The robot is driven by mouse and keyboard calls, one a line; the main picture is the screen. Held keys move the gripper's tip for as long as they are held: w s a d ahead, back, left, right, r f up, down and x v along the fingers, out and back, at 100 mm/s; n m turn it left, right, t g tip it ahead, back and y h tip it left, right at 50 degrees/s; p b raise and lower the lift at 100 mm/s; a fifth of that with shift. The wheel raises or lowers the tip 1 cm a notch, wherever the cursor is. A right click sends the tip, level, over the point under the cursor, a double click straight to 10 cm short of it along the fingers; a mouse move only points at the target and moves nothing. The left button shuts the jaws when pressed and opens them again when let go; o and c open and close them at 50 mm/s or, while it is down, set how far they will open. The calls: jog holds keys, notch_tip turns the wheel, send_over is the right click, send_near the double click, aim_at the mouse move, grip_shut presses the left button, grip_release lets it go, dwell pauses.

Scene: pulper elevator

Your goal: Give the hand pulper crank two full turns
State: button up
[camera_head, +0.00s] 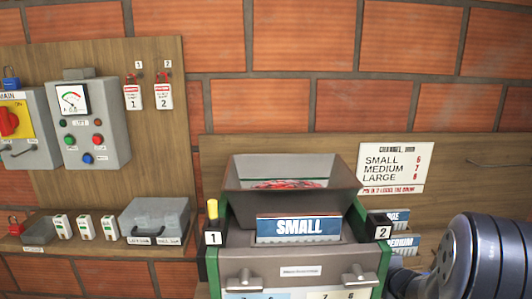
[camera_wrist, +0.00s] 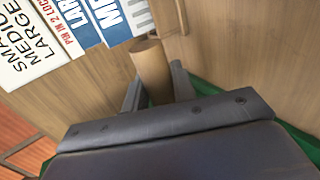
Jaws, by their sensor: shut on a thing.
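The hand pulper (camera_head: 372,255) has a green frame and a dark hopper (camera_head: 293,195) holding red cherries. A blue SMALL plate (camera_head: 298,228) stands at its front. The crank's wooden grip (camera_wrist: 150,70) stands between the dark fingers of my gripper (camera_wrist: 157,88) in the wrist view. My gripper is shut on this grip. The crank arm is not clearly visible. In the head view my dark arm covers the area right of the pulper, and the crank does not show there.
A yellow-topped pin (camera_head: 212,210) stands at block 1; block 2 (camera_head: 378,226) shows no such pin. LARGE and MEDIUM plates (camera_head: 402,243) stand behind, right of the pulper. A sign (camera_head: 395,167) hangs above. Switch boxes (camera_head: 90,125) and a shelf (camera_head: 95,242) are on the left.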

jog(key=w+r+p, duration=0.2)
jog(key=w, duration=0.1)
jog(key=shift+w, duration=0.15)
dwell(0.4)
